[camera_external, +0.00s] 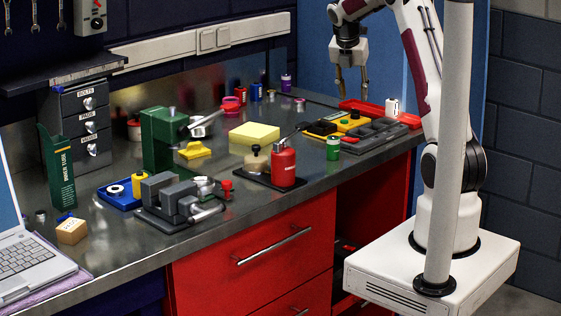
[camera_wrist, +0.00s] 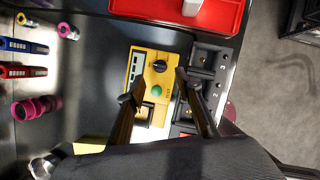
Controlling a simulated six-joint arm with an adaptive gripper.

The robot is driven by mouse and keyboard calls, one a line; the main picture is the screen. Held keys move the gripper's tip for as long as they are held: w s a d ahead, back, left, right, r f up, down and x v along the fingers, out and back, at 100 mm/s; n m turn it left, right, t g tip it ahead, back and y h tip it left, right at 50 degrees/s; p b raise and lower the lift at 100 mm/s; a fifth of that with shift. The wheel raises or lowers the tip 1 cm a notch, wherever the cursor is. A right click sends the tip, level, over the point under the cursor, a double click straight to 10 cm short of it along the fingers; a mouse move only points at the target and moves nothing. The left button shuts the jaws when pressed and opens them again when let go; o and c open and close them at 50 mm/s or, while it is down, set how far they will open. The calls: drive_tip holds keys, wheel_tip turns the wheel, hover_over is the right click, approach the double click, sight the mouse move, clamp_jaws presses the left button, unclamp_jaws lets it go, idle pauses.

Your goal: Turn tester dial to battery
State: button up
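The tester is a yellow box (camera_wrist: 138,100) with a pale display, a black dial (camera_wrist: 159,66), a round green button (camera_wrist: 156,90) and a black part at its lower end. Its markings are too small to read. In the outside view the yellow tester (camera_external: 352,122) lies near the right end of the bench. My gripper (camera_external: 351,88) hangs above the bench's right end, pointing down, with its fingers apart and nothing between them. In the wrist view the open gripper (camera_wrist: 159,79) has its fingertips either side of the dial and green button, apart from them.
A dark grey compartment tray (camera_external: 375,135) lies beside the tester. A red tray (camera_external: 360,105) with a white item lies behind it. A green can (camera_external: 333,149) stands in front, and a red canister (camera_external: 283,167) stands to the left. Several coloured cylinders lie to the left in the wrist view.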

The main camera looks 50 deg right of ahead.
sight(355, 110)
drive_tip(key=shift+x, duration=3.15)
drive_tip(key=shift+s, duration=0.1)
clamp_jaws()
